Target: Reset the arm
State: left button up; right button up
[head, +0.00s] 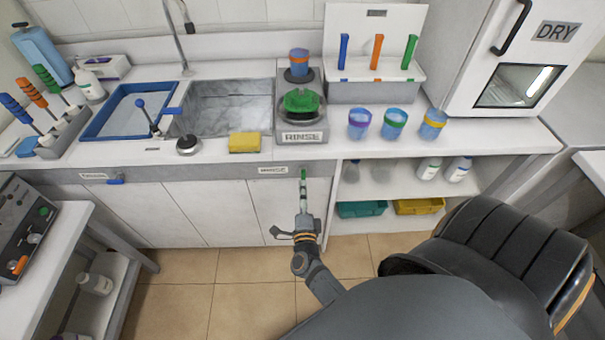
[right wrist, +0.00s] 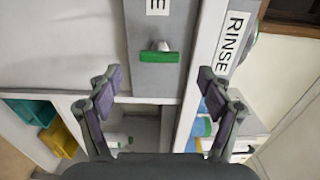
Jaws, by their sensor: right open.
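My right arm reaches up from the bottom of the head view, and its gripper (head: 303,192) is in front of the counter's front face. In the right wrist view the right gripper (right wrist: 160,76) is open, with its purple-padded fingers spread wide and nothing between them. A green handle (right wrist: 160,57) on the grey panel lies ahead, between the two fingers in the picture and apart from both. The same green handle (head: 303,173) shows in the head view just beyond the gripper. My left gripper is not in view.
The RINSE station (head: 302,137) and yellow sponge (head: 244,142) sit on the counter above. Several cups stand to the right, near the dryer (head: 505,60). Open shelves (head: 385,187) lie below. The floor (head: 240,290) is clear left of my arm.

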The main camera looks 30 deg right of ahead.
jog(key=shift+s, duration=0.1)
dwell(0.4)
jog(key=s+a+f+n+g+y, duration=0.1)
jog(key=s+a+f+n+y, duration=0.15)
jog(key=f+n, duration=0.35)
jog(key=s+a+f+n+g+y, duration=0.1)
jog(key=s+f+n+g+y, duration=0.15)
jog(key=f, duration=0.65)
jog(key=s+a+f+n+g+y, duration=0.1)
jog(key=s+a+f+n+y, duration=0.15)
jog(key=f+n, duration=0.35)
jog(key=s+d+f+n+g, duration=0.2)
jog(key=s+f, duration=0.3)
jog(key=s, duration=0.4)
jog(key=s+d+f+n+g, duration=0.2)
jog(key=s+f+n+g, duration=0.2)
jog(key=s, duration=0.5)
jog(key=s+d+f+n+g, duration=0.2)
jog(key=s+f+n+g, duration=0.1)
jog(key=s+f, duration=0.4)
jog(key=s+n+y, duration=0.1)
jog(key=s, duration=0.2)
jog(key=shift+f+g, duration=0.35)
jog(key=shift+f, duration=0.05)
jog(key=shift+s, duration=0.1)
